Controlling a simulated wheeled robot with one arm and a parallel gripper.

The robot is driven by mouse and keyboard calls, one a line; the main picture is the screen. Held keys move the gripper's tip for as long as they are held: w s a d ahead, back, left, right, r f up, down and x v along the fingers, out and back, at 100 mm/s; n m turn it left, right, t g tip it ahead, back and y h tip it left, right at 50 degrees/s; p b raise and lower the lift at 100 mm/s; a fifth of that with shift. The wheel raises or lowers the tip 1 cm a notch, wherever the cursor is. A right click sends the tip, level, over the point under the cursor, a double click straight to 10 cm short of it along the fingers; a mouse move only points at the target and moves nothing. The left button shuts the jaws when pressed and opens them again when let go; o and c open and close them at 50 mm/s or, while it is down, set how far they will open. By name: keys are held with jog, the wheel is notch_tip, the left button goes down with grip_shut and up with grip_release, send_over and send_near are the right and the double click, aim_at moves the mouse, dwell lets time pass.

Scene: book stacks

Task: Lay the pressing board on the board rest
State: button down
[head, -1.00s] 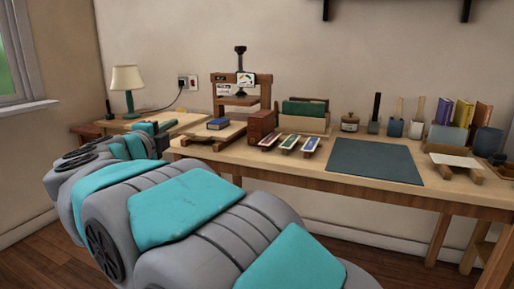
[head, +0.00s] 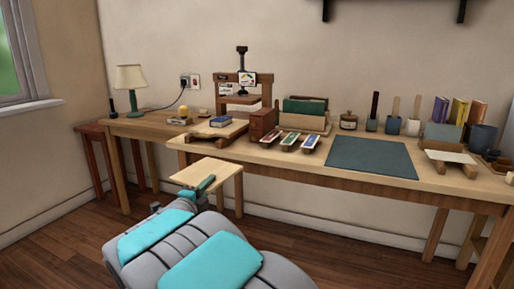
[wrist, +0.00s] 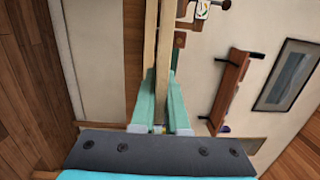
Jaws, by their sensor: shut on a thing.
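The pressing board, a pale flat wooden panel (head: 212,170), is held out level in front of the worktable, below its top. My gripper (head: 204,188) is shut on its near edge. In the wrist view the teal fingers of my gripper (wrist: 161,98) close on the board (wrist: 164,45), seen nearly edge-on. A low wooden stand with a pale sheet (head: 452,157) is at the worktable's right. Another low wooden support (head: 217,132) with a blue book on it is at the left, before the press. I cannot tell which of these is the board rest.
The worktable (head: 320,172) holds a screw press (head: 241,85), a rack of coloured boards, three small trays, a dark green mat (head: 371,158), a jar and brush cups. A side table (head: 150,125) with a lamp (head: 131,80) stands left. Floor in front is clear.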

jog(key=s+d+f+m+g+h, duration=0.1)
jog(key=d+f, duration=1)
jog(key=d, duration=0.3)
jog(key=s+d+f+m+h, duration=0.1)
jog(key=s+d+f+h, duration=0.1)
jog(key=d+f, duration=0.9)
jog(key=d, duration=0.3)
jog(key=shift+d+f+g, duration=0.2)
jog(key=shift+f+g, duration=0.15)
jog(key=shift+g, duration=0.05)
jog(key=shift+w, duration=0.1)
